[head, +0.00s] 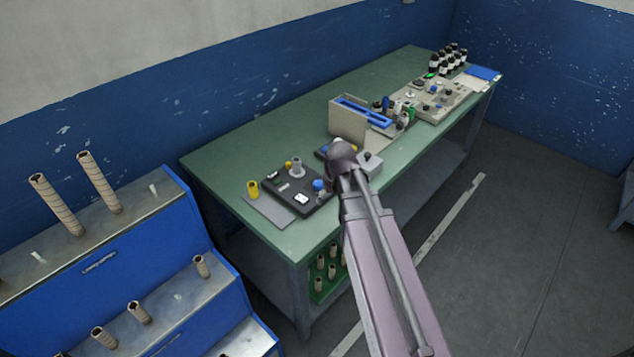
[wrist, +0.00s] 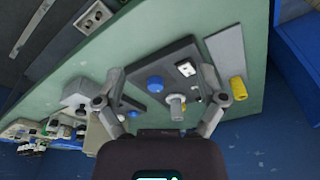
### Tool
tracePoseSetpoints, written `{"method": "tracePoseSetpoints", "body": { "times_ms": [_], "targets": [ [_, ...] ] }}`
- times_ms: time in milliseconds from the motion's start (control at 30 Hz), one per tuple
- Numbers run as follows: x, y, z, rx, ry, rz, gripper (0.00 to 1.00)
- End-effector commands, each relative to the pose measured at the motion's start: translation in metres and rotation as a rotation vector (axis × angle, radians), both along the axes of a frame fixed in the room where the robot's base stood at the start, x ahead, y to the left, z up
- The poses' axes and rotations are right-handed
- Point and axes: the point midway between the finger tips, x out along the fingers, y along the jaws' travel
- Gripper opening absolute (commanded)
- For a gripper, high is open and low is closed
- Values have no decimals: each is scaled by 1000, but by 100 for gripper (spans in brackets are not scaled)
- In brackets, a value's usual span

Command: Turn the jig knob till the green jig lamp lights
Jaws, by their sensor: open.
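A dark board (head: 273,183) lies on the green table, and it also shows in the wrist view (wrist: 190,50). It carries a round blue knob (head: 319,184), a pale post (head: 296,167) and a white square part (head: 301,198). In the wrist view the blue knob (wrist: 154,83) appears between the fingers of my open, empty gripper (wrist: 162,80), apart from them. The post (wrist: 176,107) is beside it. A grey box with a dark knob (head: 370,161) stands right of my arm. I cannot tell which knob is the jig's. No lit green lamp shows clearly near the board.
A beige box with a blue top (head: 347,122), small bottles and a beige panel (head: 450,103) stand farther along. A blue stepped rack (head: 110,260) is near left. The table's back strip is clear.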

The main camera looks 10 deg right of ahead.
Motion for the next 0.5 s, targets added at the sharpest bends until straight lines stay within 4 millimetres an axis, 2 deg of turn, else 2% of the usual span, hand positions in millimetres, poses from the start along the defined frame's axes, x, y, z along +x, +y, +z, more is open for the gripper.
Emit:
{"method": "tracePoseSetpoints", "body": {
  "times_ms": [33,100,200,333,500],
  "targets": [
    [33,-2,5,4,-36,19,90],
    [65,-4,9,9,-90,50,90],
    [101,-7,15,11,-154,85,90],
    [127,-9,20,10,-207,114,90],
    [131,-9,21,10,-223,121,90]
  ]
}}
